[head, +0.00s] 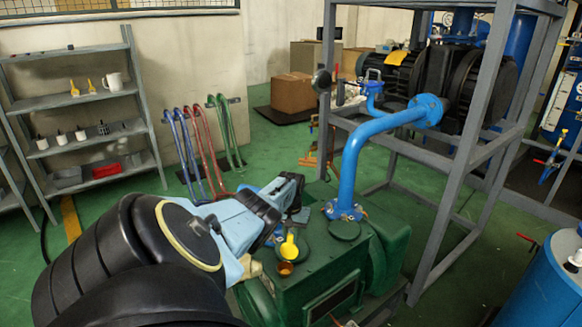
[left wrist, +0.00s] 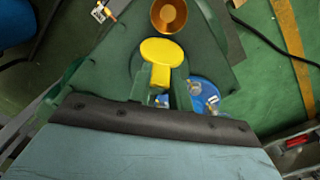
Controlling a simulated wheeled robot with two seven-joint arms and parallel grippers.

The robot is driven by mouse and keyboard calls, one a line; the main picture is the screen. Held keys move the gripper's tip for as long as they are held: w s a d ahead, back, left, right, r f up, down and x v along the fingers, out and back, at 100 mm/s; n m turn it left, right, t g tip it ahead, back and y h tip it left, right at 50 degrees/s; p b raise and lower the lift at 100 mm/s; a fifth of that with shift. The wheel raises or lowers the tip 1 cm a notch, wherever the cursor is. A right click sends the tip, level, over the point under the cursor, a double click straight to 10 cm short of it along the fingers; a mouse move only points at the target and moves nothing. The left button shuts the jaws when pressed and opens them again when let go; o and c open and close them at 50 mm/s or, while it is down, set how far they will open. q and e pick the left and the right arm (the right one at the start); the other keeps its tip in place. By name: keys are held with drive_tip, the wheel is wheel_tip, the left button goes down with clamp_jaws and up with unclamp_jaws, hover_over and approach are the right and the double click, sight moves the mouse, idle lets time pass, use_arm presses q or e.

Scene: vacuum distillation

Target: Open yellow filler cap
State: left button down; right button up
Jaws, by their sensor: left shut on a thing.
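The yellow filler cap (head: 289,247) is over the top of the green pump housing (head: 330,270), and shows in the left wrist view (left wrist: 161,51). My left gripper (head: 283,236) reaches in from the left and is shut on the cap's narrow yellow grip, which lies between its fingers in the left wrist view (left wrist: 160,86). A copper-brown round opening (head: 285,269) is uncovered beside the cap, towards the front; the left wrist view shows its hollow inside (left wrist: 168,14). I cannot tell whether the cap touches the dark green surface below it. My right gripper is not in view.
A blue pipe (head: 352,165) rises from the housing just right of the gripper. A grey frame (head: 455,200) stands on the right. A shelf (head: 85,105) and coloured hoses (head: 205,150) stand at the back left, with open green floor between.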

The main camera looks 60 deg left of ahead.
use_arm(q)
drive_tip(key=shift+f, duration=0.15)
drive_tip(key=c, duration=1.7)
unclamp_jaws()
drive_tip(key=shift+c, duration=0.2)
drive_tip(key=o, duration=0.5)
drive_tip(key=shift+w+a+f, duration=0.1)
drive_tip(key=shift+w+f, duration=0.05)
drive_tip(key=shift+c, duration=0.2)
wheel_tip(320, 180, up, 14)
drive_tip(key=p, duration=0.5)
drive_tip(key=shift+f, duration=0.25)
drive_tip(key=shift+f, duration=0.1)
